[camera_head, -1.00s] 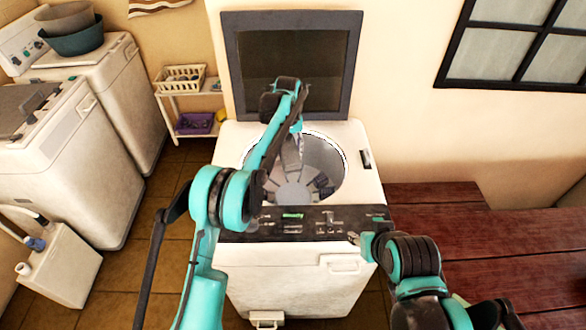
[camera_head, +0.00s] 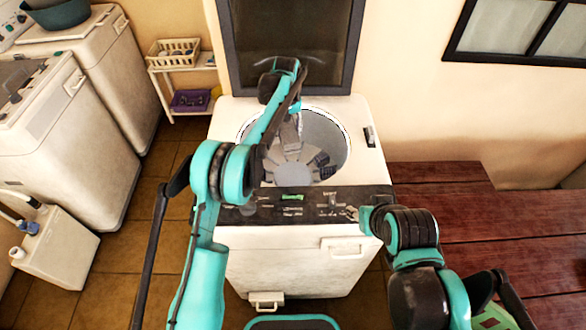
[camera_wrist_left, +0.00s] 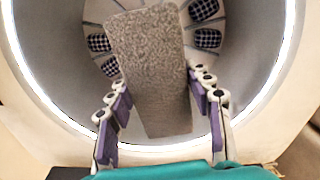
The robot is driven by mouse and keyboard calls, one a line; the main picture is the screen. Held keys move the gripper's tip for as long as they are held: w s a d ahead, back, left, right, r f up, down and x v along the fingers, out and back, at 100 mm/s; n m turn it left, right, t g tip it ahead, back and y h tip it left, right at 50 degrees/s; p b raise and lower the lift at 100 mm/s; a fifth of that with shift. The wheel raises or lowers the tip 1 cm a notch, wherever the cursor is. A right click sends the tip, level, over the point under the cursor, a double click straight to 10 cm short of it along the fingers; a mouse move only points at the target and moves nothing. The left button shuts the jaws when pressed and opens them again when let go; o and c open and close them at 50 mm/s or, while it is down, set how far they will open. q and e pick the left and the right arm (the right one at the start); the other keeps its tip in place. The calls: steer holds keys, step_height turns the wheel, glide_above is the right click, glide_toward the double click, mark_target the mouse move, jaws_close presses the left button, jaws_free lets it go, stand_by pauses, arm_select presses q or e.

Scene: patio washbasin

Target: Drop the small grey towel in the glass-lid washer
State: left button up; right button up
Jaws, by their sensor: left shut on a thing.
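The small grey towel (camera_wrist_left: 150,75) is a speckled grey strip in the left wrist view, held between the purple-padded fingers of my left gripper (camera_wrist_left: 160,108). The gripper is shut on it, and the towel hangs over the washer's round drum opening. In the head view, part of the towel (camera_head: 291,135) shows below my left gripper (camera_head: 287,108), in front of the drum. The white glass-lid washer (camera_head: 365,165) has its dark glass lid (camera_head: 325,40) raised against the wall. My right arm is folded at the lower right; its gripper cannot be made out.
Two other white machines stand at the left, one (camera_head: 60,150) nearer. A small shelf with a cream basket (camera_head: 172,53) and a purple basket (camera_head: 190,100) stands behind them. A white container (camera_head: 55,250) is on the floor. A dark red wooden table (camera_head: 440,200) is at the right.

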arm_select(q)
steer(key=shift+f, duration=0.1)
steer(key=o, duration=1.2)
step_height(320, 180, up, 12)
steer(key=shift+r, duration=0.1)
